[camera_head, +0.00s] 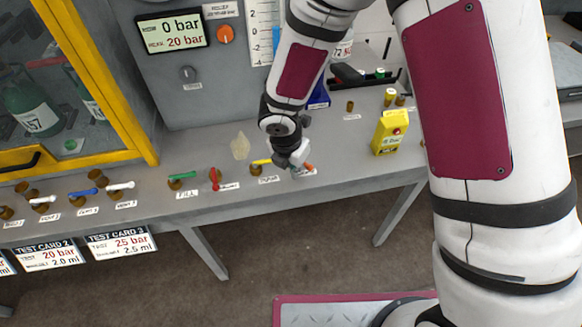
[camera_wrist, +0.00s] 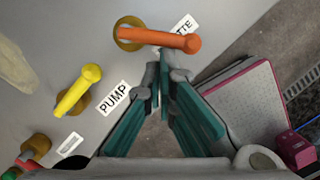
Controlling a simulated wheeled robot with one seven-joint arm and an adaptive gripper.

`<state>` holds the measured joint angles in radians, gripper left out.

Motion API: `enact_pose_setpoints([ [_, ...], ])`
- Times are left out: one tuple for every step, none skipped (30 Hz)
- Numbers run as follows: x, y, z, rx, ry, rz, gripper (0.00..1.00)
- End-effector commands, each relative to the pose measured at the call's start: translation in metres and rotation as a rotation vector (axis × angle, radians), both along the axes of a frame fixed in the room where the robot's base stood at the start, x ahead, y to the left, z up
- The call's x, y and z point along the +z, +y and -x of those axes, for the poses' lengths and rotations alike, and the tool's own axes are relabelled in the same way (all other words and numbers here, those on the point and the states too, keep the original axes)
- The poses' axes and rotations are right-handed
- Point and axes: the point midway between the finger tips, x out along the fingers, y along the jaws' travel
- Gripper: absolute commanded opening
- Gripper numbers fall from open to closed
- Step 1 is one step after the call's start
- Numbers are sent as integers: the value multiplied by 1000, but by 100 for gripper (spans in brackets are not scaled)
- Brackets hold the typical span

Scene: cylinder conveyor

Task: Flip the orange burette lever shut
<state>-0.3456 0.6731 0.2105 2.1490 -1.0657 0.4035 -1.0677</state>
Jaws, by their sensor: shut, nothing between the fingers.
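The orange burette lever (camera_wrist: 160,38) sits on a brass valve base at the top of the wrist view. It lies across the picture, pointing right, and partly covers the label ending in "TTE" (camera_wrist: 183,27). In the head view only a small part of the orange lever (camera_head: 308,166) shows beside my gripper. My gripper (camera_wrist: 163,72) is shut and empty, its fingertips just below the lever in the wrist view. I cannot tell whether they touch it. In the head view my gripper (camera_head: 296,160) is low over the bench front edge.
The yellow PUMP lever (camera_wrist: 78,92) stands to the left of my fingers. Red (camera_head: 214,179) and green (camera_head: 182,177) levers lie further left along the bench (camera_head: 350,172). The bench edge drops to open floor.

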Motion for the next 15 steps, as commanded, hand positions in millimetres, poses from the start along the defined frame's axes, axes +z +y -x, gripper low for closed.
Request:
enact_pose_setpoints([
  [0,-4,-1,40,0,1,0],
  [0,-5,-1,67,0,1,0],
  [0,-7,-1,103,0,1,0],
  [0,-8,-1,131,0,1,0],
  [0,-10,-2,158,0,2,0],
  [0,-11,-2,194,-1,1,0],
  [0,-13,-3,218,-1,1,0],
  [0,-14,-3,246,-1,1,0],
  [0,-15,-4,280,-1,0,0],
  [0,-17,-4,308,0,1,0],
  [0,-18,-4,333,0,1,0],
  [0,-19,-5,368,-1,0,0],
  [0,-20,-5,393,0,1,0],
  [0,-21,-6,418,-1,1,0],
  [0,-22,-7,451,-1,0,0],
])
